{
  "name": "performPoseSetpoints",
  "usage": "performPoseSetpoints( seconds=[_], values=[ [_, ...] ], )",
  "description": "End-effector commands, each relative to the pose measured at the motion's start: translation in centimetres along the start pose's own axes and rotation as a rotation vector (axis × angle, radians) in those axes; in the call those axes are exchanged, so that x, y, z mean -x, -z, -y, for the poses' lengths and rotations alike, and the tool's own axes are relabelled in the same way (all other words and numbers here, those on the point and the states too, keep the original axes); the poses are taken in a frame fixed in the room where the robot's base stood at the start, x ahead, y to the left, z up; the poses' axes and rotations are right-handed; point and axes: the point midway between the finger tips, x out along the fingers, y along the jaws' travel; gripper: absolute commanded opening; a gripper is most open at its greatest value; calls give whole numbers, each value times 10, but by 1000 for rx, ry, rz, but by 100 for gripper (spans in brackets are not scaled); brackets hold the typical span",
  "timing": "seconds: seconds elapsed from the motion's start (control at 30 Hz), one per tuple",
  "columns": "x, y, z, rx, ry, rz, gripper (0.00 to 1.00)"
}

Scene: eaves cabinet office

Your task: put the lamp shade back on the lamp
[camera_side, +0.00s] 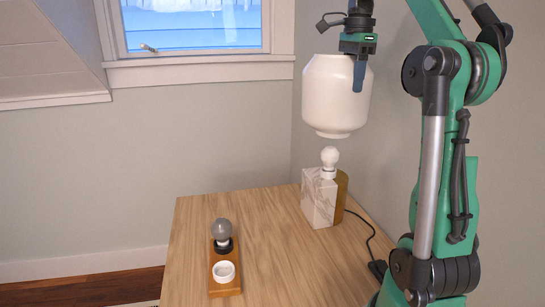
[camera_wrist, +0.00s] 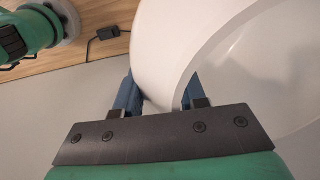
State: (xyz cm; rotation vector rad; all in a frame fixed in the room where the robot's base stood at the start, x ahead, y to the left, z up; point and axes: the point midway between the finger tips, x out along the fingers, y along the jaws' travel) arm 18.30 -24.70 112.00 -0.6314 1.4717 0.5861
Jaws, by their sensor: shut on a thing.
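The white lamp shade (camera_side: 328,100) hangs upright in the air, directly above the lamp. My gripper (camera_side: 360,75) is shut on the shade's wall at its upper right. In the wrist view the gripper (camera_wrist: 158,95) has one finger outside and one inside the wall of the shade (camera_wrist: 170,45). The lamp (camera_side: 319,197) has a marble and brass-coloured block base and a white bulb (camera_side: 329,157) on top. The shade's lower rim is a little above the bulb, with a small gap showing. The wrist view does not show the bulb.
The wooden table (camera_side: 265,250) bears a small wooden tray (camera_side: 226,289) with a grey bulb (camera_side: 221,230) and a white ring (camera_side: 223,271). A black cord (camera_side: 369,235) runs from the lamp to a dark switch (camera_side: 378,268). A window and wall stand behind.

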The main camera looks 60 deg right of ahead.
Motion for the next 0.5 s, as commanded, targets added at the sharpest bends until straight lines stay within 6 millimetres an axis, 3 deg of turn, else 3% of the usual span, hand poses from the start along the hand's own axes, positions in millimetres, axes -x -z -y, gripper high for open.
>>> performPoseSetpoints(
  seconds=[0.27,0.5],
  values=[
    [-2,-1,0,1,5,1,0],
    [-15,-1,0,2,5,1,0]
  ],
)
